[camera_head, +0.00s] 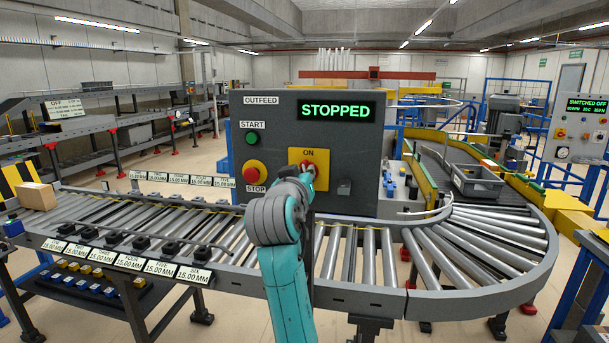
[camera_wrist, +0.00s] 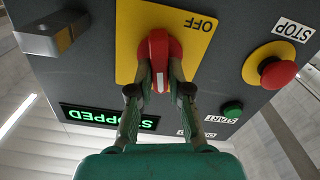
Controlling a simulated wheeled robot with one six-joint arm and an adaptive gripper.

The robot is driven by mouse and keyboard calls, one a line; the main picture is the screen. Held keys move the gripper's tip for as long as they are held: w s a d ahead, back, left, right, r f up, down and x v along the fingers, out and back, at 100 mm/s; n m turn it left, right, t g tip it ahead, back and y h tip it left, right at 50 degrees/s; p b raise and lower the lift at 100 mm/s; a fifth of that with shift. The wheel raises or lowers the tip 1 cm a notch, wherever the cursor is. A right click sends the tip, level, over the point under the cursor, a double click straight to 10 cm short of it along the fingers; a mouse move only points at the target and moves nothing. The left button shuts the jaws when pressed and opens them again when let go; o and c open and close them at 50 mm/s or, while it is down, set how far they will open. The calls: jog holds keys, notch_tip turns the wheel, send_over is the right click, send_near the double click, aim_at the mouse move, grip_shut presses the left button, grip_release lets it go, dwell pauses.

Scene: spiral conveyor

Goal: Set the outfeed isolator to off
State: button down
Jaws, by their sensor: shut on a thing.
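The outfeed isolator is a red rotary knob (camera_wrist: 159,52) on a yellow plate (camera_head: 296,155) on the grey OUTFEED panel. In the head view the plate reads ON at its top. The wrist view is upside down and shows OFF at the plate's other end. The knob's white line is upright and lies toward the ON end. My gripper (camera_wrist: 159,92) is shut on the knob, one finger on each side. In the head view my gripper (camera_head: 306,176) hides much of the knob and the plate's lower part.
The panel display (camera_head: 336,110) reads STOPPED. A green START button (camera_head: 252,138) and a red STOP button (camera_head: 253,170) sit left of the isolator. A grey block (camera_head: 344,187) juts out on its right. The roller conveyor (camera_head: 375,260) runs below, with a dark tray (camera_head: 477,182) at right.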

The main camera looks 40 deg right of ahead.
jog(key=shift+w+a+f+n, duration=0.1)
jog(key=shift+n, duration=2.45)
jog(key=shift+w+f+n, duration=0.1)
jog(key=shift+f+n, duration=0.05)
jog(key=shift+n, duration=2.35)
jog(key=shift+a+f+n, duration=0.1)
jog(key=shift+n, duration=2.45)
jog(key=c, duration=1.1)
grip_release()
jog(key=v, duration=1.2)
